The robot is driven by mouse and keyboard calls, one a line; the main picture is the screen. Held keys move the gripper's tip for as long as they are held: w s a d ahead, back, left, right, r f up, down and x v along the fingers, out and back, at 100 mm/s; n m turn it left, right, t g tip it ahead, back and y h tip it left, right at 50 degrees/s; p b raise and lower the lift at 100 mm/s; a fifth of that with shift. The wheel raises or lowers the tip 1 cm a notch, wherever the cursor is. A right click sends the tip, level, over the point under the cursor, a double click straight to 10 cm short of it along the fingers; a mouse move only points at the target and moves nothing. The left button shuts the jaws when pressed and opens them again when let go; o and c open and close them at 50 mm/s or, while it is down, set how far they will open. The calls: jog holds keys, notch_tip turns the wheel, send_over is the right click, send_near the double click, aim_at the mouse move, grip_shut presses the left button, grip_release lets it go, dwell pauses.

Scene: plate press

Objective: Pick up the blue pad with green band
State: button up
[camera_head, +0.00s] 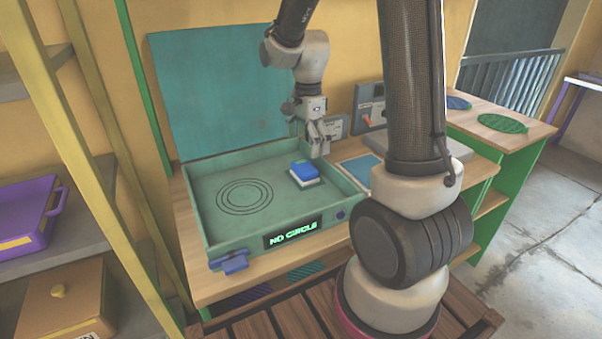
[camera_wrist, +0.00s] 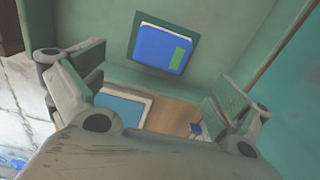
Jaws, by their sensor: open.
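The blue pad (camera_head: 304,172) sits inside the open teal press box, toward the right side of its floor, with a white lower edge showing. In the wrist view the blue pad (camera_wrist: 160,49) lies on a darker green square and carries a green band (camera_wrist: 177,58) on its top. My gripper (camera_head: 320,152) hangs above and just right of the pad, over the box's back right part. In the wrist view my gripper (camera_wrist: 155,95) has its fingers spread wide and empty, with the pad beyond them and apart from them.
The press box (camera_head: 198,216) has its lid (camera_head: 215,90) raised, a floor marked with circles (camera_head: 245,196) and a display (camera_head: 292,233) reading "NO CIRCLE". Its walls stand around the pad. A blue panel (camera_head: 362,168) lies right of the box. A purple tray (camera_head: 22,215) is on the left shelf.

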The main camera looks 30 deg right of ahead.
aim_at(305, 165)
jog(key=f, duration=0.8)
jog(key=shift+w+a, duration=0.1)
jog(key=shift+a, duration=0.25)
jog(key=shift+r, duration=0.1)
jog(key=shift+c, duration=0.2)
jog(key=c, duration=1.1)
